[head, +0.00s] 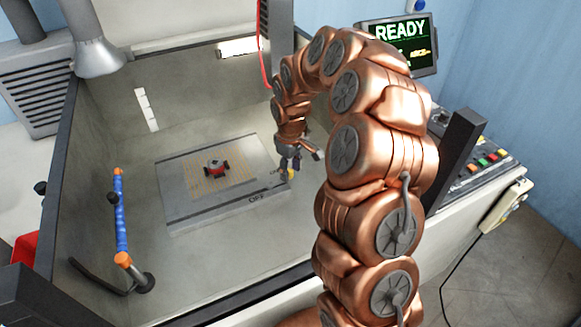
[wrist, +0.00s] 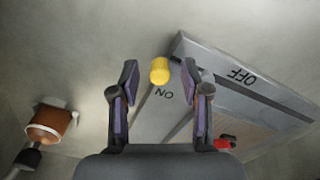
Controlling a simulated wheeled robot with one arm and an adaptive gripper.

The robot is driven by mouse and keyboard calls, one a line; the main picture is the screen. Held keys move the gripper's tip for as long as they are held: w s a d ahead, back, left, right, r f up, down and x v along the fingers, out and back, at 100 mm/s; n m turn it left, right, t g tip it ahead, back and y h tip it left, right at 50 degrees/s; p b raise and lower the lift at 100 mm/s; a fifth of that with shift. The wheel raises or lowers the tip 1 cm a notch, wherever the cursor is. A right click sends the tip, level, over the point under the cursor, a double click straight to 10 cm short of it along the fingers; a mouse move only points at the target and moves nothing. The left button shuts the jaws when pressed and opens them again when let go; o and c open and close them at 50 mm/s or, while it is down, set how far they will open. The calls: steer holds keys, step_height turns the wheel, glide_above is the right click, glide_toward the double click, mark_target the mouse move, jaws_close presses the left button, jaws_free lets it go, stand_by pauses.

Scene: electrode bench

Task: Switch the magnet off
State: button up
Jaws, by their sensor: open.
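The magnet is a flat grey plate (head: 190,213) on the floor of the bench tank, with a fine orange grid on top. A lever with a yellow knob (wrist: 160,70) sits at its end; the knob also shows in the head view (head: 290,174). The knob is beside the ON lettering (wrist: 164,95) and away from the OFF lettering (wrist: 241,75). My gripper (wrist: 159,78) is open, with the yellow knob between its fingertips in the wrist view. Whether a finger touches the knob, I cannot tell. In the head view my gripper (head: 300,160) is just above the knob.
A small dark and red part (head: 215,168) sits on the plate. A blue hose with orange ends (head: 121,225) stands at the tank's left. A screen (head: 402,40) reads READY. A button panel (head: 485,160) is at the right. Tank walls enclose the plate.

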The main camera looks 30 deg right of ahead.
jaws_close()
stand_by(0.3)
stand_by(0.4)
